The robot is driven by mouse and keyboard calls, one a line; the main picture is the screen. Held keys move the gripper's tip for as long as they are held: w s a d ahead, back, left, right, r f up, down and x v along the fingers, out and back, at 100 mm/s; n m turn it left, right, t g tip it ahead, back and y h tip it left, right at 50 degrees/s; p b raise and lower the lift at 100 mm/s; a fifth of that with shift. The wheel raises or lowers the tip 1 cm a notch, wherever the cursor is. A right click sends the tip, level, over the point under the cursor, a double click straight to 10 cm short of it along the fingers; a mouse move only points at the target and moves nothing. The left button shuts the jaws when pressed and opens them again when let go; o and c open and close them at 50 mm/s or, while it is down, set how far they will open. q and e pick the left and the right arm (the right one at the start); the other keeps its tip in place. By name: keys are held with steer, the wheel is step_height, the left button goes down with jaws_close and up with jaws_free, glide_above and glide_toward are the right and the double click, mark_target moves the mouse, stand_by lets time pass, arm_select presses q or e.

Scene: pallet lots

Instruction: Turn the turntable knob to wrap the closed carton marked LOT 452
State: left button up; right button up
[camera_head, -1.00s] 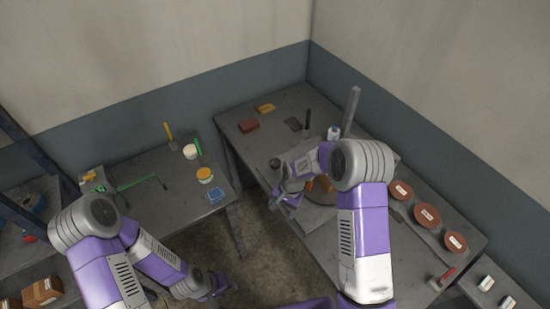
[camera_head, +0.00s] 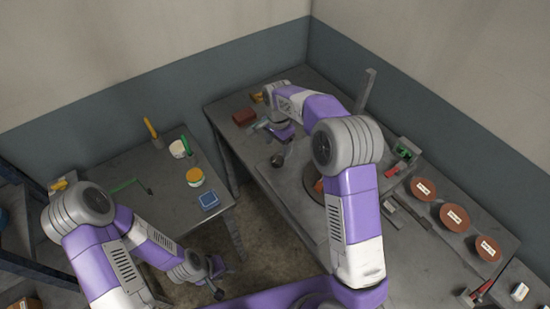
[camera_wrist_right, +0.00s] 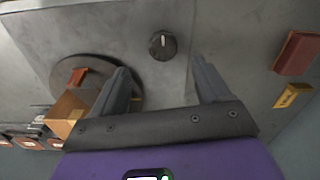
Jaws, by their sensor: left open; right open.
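The turntable knob (camera_wrist_right: 163,45) is a round black dial with a white mark on the grey bench; it also shows in the head view (camera_head: 277,160). My right gripper (camera_wrist_right: 160,67) is open and empty, its fingers apart, with the knob beyond the gap between its tips. The gripper does not appear to touch it. The dark turntable (camera_wrist_right: 68,66) lies left of the knob in the wrist view, with a brown carton (camera_wrist_right: 66,108) partly hidden by a finger. I cannot read its lot mark. In the head view, my right arm hides most of the turntable. My left gripper (camera_head: 215,279) is open, low at front left.
A red block (camera_head: 244,117) and a yellow block (camera_wrist_right: 293,95) lie beyond the knob. An upright post (camera_head: 366,92) stands behind the turntable. Several labelled brown discs (camera_head: 423,189) line the bench's right side. A side table (camera_head: 165,205) holds jars and tools.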

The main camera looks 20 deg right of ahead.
mark_target(277, 159)
steer(key=shift+w+f, duration=0.35)
steer(key=shift+f, duration=0.55)
arm_select(q)
steer(key=shift+w+f+b, duration=0.3)
steer(key=shift+f+b, duration=0.25)
steer(key=shift+f, duration=0.3)
arm_select(e)
steer(key=shift+s+f, duration=0.1)
steer(key=shift+f, duration=3.25)
steer(key=c, duration=1)
steer(key=shift+c, duration=0.2)
